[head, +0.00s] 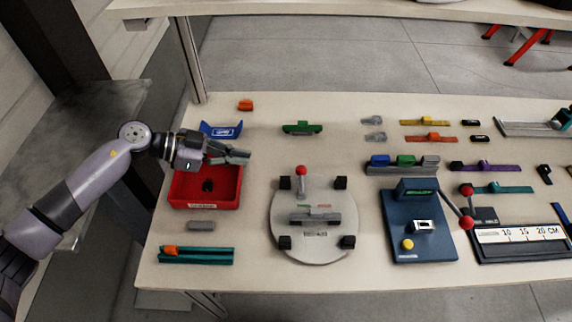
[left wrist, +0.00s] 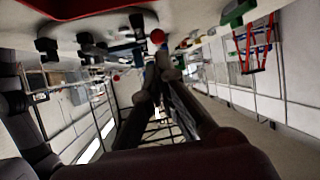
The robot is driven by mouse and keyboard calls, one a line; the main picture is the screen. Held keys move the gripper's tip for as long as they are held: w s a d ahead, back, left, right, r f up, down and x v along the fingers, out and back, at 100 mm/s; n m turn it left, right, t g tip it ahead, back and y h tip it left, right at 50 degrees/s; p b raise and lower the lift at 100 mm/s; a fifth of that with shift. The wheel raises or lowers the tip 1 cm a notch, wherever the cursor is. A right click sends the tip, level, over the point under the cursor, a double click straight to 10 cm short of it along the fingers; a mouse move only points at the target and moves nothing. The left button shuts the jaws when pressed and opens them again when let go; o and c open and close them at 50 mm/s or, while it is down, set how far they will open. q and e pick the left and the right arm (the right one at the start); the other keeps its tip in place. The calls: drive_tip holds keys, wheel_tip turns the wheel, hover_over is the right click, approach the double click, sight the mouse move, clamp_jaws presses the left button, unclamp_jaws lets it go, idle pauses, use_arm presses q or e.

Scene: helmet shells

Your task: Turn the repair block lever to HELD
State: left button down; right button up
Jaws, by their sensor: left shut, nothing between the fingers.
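A round grey plate (head: 290,248) lies on the table at the middle front, with black blocks around its rim. A lever with a red knob (head: 301,171) stands at its back; small green and red marks show on its grey centre block (head: 316,217). The lettering is too small to read. The red knob also shows in the left wrist view (left wrist: 157,36), beyond the fingers. My left gripper (head: 247,156) is shut and empty over the red tray, left of the knob and apart from it. Its dark fingers fill the middle of the left wrist view (left wrist: 156,75). My right gripper is not in view.
The red tray (head: 237,187) holds a small black item. A blue cradle (head: 221,129) and a green part (head: 302,128) lie behind. Table between tray and plate is bare.

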sight(297, 168)
use_arm(q)
drive_tip(key=p+x, duration=0.1)
drive_tip(key=x, duration=1)
drive_tip(key=shift+d, duration=0.25)
drive_tip(key=shift+w+d+f, duration=0.1)
drive_tip(key=shift+d+f, duration=0.2)
drive_tip(key=shift+d, duration=0.2)
drive_tip(key=shift+w+d+f+m+g+b, duration=0.1)
drive_tip(key=shift+w+d+m+g+b, duration=0.1)
drive_tip(key=shift+m+g+b, duration=0.2)
drive_tip(key=shift+d+m+g, duration=0.15)
drive_tip(key=shift+m+g, duration=0.15)
drive_tip(key=shift+g, duration=0.1)
